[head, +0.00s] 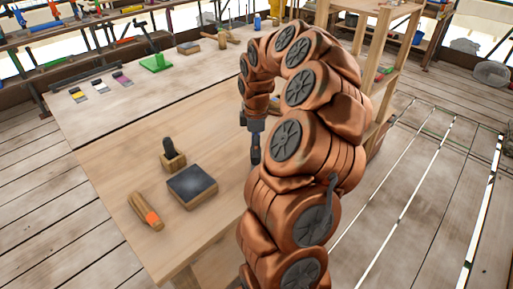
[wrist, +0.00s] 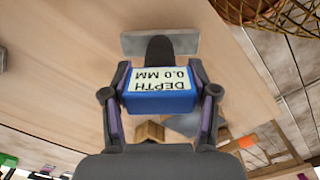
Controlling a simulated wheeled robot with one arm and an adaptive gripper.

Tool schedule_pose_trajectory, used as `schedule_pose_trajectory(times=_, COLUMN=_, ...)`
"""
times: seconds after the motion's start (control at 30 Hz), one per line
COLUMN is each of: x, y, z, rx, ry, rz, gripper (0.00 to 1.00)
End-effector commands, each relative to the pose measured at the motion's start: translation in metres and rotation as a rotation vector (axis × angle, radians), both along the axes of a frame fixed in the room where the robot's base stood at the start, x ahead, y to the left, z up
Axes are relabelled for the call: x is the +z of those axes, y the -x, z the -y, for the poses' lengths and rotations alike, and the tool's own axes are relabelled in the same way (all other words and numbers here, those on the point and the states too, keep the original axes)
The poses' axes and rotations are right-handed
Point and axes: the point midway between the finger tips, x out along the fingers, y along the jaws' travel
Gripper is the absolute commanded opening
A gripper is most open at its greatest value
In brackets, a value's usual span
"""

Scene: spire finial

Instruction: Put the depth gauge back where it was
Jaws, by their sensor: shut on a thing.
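The depth gauge (wrist: 162,100) has a blue body with a pale label reading "DEPTH 0.0 MM", upside down in the wrist view. A dark neck runs from it to a flat grey bar (wrist: 133,43). My gripper (wrist: 160,84) is shut on the blue body, one finger on each side. In the head view my gripper (head: 255,150) points down above the wooden table (head: 120,185), right of the small items. The gauge cannot be made out there. Whether it touches the table is unclear.
On the table are a wooden block with a black upright piece (head: 172,157), a dark-topped wooden block (head: 193,186) and a wooden piece with an orange band (head: 146,211). Color-tipped tools and a green item (head: 156,62) lie farther back. A wooden shelf (head: 385,60) stands at right.

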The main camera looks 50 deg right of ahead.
Motion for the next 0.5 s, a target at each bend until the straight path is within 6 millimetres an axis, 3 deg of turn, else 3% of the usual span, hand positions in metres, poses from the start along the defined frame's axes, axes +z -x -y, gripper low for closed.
schedule_pose_trajectory(times=0.27, x=-0.004, y=-0.005, z=0.009, rx=0.001, ry=0.001, rz=-0.001, gripper=0.11)
schedule_pose_trajectory(times=0.5, x=-0.031, y=-0.004, z=0.007, rx=0.002, ry=-0.001, rz=-0.004, gripper=0.11)
